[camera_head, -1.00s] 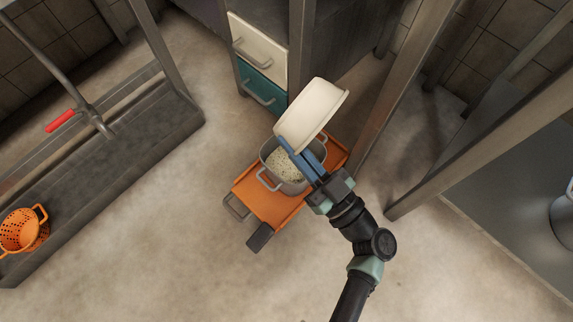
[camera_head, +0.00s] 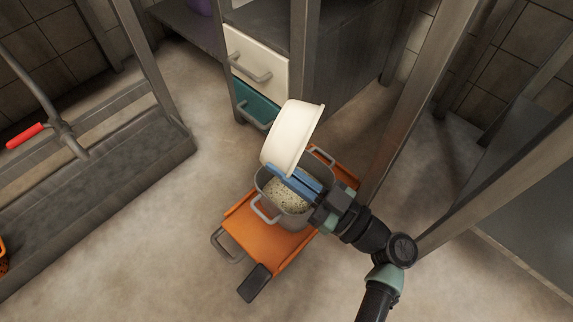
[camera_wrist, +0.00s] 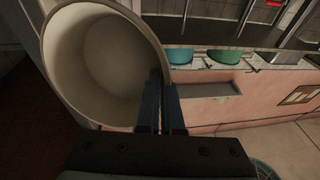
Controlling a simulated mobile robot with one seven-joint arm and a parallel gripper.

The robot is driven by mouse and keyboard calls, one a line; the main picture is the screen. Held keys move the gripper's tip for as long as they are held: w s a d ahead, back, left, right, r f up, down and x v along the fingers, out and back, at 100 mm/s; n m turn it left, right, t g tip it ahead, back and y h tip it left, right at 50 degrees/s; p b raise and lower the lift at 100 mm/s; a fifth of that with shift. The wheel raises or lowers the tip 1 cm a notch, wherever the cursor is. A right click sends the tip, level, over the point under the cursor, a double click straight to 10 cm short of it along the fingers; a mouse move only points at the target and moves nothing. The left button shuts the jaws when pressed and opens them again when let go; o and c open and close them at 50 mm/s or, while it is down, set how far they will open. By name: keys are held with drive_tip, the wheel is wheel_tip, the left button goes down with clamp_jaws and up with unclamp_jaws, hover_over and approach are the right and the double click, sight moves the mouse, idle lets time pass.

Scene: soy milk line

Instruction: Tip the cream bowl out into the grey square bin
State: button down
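The cream bowl (camera_head: 291,136) is held tilted steeply on its side above a grey two-handled container (camera_head: 303,217). The container looks rounded rather than square and holds pale, speckled matter (camera_head: 287,194). It stands on an orange platform cart (camera_head: 262,238). My gripper (camera_head: 275,171), with blue fingers, is shut on the bowl's rim. In the wrist view the bowl (camera_wrist: 105,60) shows its inside, which looks bare; the fingers (camera_wrist: 160,85) pinch its wall. Part of the container's mouth is hidden behind the fingers and the bowl.
A cabinet with a cream drawer (camera_head: 257,62) and a teal drawer (camera_head: 256,104) stands just behind the cart. Metal posts (camera_head: 415,100) rise to the right. A low grey trough (camera_head: 90,190) is at left. The wrist view shows a teal bowl (camera_wrist: 180,56) and a green bowl (camera_wrist: 225,57) on a pink counter.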

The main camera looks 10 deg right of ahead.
drive_tip(key=shift+w+a+r+g+h+p, duration=0.25)
drive_tip(key=shift+a+r+g+h+p, duration=0.2)
drive_tip(key=shift+p, duration=0.8)
drive_tip(key=w+a+f+n+g+h+p, duration=0.3)
drive_tip(key=g+h+p, duration=0.8)
drive_tip(key=p, duration=1.3)
drive_tip(key=shift+w+a+f+g+h, duration=0.3)
drive_tip(key=shift+a+h, duration=0.85)
drive_tip(key=shift+h, duration=0.9)
drive_tip(key=shift+r, duration=0.15)
